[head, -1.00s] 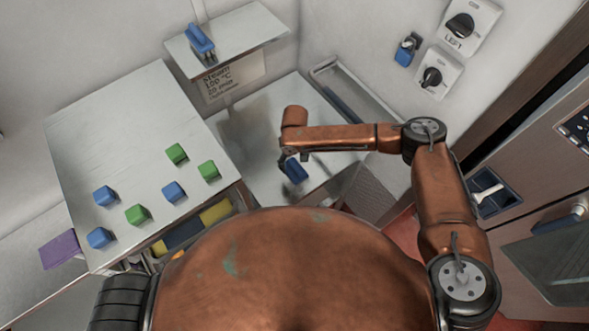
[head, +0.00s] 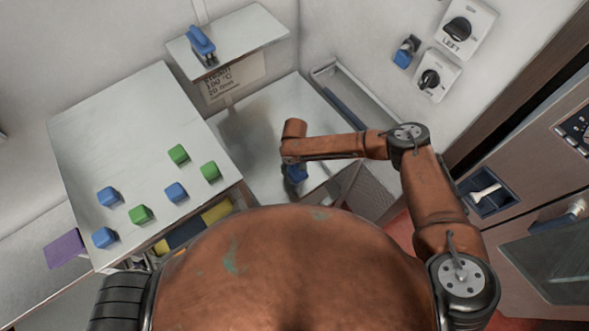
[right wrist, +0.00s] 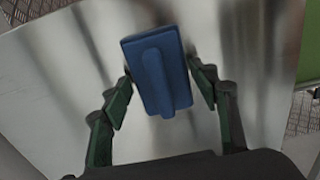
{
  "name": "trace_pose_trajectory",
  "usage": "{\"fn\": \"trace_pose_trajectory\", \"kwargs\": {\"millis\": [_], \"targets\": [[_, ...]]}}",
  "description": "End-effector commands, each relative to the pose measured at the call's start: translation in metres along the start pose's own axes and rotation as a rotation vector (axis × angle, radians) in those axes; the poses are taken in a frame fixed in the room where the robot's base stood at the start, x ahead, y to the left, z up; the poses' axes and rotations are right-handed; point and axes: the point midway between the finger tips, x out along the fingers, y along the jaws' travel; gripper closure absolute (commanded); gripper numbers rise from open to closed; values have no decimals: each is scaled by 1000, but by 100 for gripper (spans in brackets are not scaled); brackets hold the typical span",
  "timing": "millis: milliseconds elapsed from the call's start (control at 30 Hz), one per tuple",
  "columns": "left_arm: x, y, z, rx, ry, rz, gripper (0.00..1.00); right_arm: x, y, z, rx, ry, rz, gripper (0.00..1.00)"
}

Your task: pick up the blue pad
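The blue pad (head: 297,173), a flat block with a raised ridge along its top, lies at the low metal surface in the middle of the head view. It also shows in the right wrist view (right wrist: 158,72). My right gripper (right wrist: 160,78) is over the pad, with one dark green finger at each side of it. The fingers are apart and look open; the left fingertip is very near the pad's edge, and contact is unclear. In the head view my right gripper partly covers the pad. My left gripper is out of view.
A metal table (head: 120,130) at left bears several blue and green cubes. A purple block (head: 64,249) sits by its front left corner. A shelf (head: 240,42) above holds a blue-handled tool (head: 200,40). Wall switches (head: 459,30) and a cabinet stand at right.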

Motion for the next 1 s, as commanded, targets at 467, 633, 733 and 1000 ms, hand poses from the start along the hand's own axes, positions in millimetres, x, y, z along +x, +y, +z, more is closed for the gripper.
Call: {"fn": "trace_pose_trajectory", "kwargs": {"millis": [467,633,733,1000], "targets": [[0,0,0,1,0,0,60,0,0,0,0,0,0,74],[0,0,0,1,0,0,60,-1,0,0,0,0,0,74],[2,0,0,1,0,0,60,-4,1,0,1,0,0,74],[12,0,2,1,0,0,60,-39,3,9,-1,0,-1,74]]}}
